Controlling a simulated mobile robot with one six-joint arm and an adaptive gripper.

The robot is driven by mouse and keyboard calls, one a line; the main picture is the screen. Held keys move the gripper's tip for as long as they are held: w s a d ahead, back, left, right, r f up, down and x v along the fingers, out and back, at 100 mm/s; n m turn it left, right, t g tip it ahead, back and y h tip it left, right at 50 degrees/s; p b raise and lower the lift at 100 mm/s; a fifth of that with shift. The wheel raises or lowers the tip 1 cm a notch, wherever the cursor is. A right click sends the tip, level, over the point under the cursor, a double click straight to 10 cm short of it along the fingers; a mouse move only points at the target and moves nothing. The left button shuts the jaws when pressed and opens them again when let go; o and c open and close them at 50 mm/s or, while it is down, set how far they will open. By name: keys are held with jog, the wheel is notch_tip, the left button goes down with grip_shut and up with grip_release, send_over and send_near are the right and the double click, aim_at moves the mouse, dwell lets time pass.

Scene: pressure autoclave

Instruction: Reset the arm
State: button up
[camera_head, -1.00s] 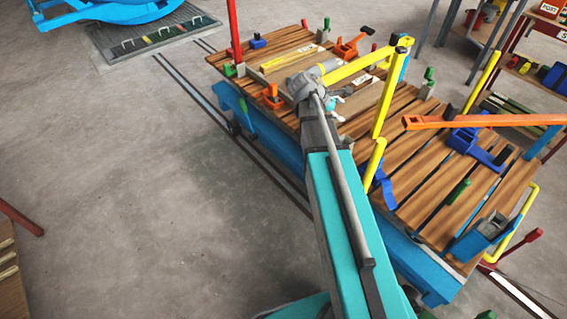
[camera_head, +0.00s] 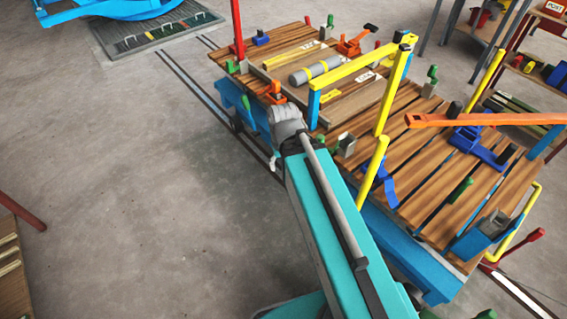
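My arm, a teal link with a grey rod along it, reaches up from the bottom of the head view to a grey joint beside the near edge of a wooden-decked cart (camera_head: 420,170). My gripper does not show; whatever lies beyond the grey joint is hidden. A grey cylinder with a yellow band (camera_head: 315,72) lies on the cart deck, above and to the right of the joint in the picture, apart from it.
A yellow frame (camera_head: 384,98) and an orange bar (camera_head: 480,120) rise over the deck. Several clamps stand around it, including an orange one (camera_head: 271,93) near my arm and a blue one (camera_head: 480,146). The concrete floor to the left is open.

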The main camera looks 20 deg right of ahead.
notch_tip(320, 180, up, 7)
jog(key=p, duration=0.7)
jog(key=shift+r, duration=0.15)
dwell(1.2)
